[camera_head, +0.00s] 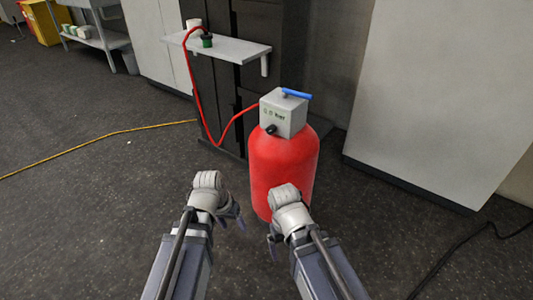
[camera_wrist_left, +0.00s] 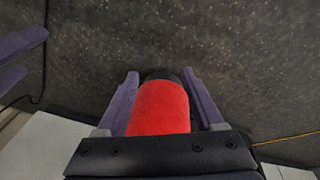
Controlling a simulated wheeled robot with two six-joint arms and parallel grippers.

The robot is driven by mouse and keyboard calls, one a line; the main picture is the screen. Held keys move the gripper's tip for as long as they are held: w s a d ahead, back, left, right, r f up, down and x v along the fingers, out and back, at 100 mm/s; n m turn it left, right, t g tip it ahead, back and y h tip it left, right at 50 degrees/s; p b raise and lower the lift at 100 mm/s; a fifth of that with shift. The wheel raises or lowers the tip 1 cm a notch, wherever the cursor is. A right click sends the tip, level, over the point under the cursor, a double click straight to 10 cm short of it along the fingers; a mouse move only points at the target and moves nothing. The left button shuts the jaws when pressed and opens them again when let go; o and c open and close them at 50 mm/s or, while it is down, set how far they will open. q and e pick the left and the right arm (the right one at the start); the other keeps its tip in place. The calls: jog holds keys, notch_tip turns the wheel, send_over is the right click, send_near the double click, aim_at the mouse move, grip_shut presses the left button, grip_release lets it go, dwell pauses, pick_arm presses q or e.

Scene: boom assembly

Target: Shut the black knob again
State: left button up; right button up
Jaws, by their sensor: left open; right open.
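The black knob (camera_head: 271,129) is on the front of a light grey box (camera_head: 284,112) on top of a red tank (camera_head: 282,165). How far the knob is turned cannot be told. A blue lever (camera_head: 296,95) lies across the box top. My left gripper (camera_head: 232,222) is open and empty, left of the tank and lower in the picture than the knob. It also shows in the left wrist view (camera_wrist_left: 160,74), with the red tank (camera_wrist_left: 160,108) seen between its fingers. My right gripper (camera_head: 271,246) is open and empty in front of the tank, apart from the knob.
A red hose (camera_head: 198,97) runs from the box to a green and black fitting (camera_head: 207,41) on a white shelf (camera_head: 225,47). Dark cabinets stand behind. A large pale panel (camera_head: 430,90) stands right. The floor left is open, crossed by a yellow cable (camera_head: 90,143).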

pick_arm(q)
jog(key=w+d+f+m+t+h+b, duration=0.2)
jog(key=w+d+f+h+b, duration=0.1)
jog(key=w+f+b, duration=0.2)
jog(key=m+t+h+b, duration=0.25)
jog(key=t+h, duration=0.25)
jog(key=t, duration=0.6)
send_near(269, 132)
jog(key=w, duration=0.1)
jog(key=shift+w+d+m+p, duration=0.1)
jog(key=shift+d+m+p, duration=0.2)
jog(key=shift+m+p, duration=0.15)
pick_arm(e)
notch_tip(269, 132, down, 9)
jog(key=shift+f, duration=0.15)
pick_arm(q)
jog(key=x, duration=0.7)
jog(key=shift+w+d, duration=0.3)
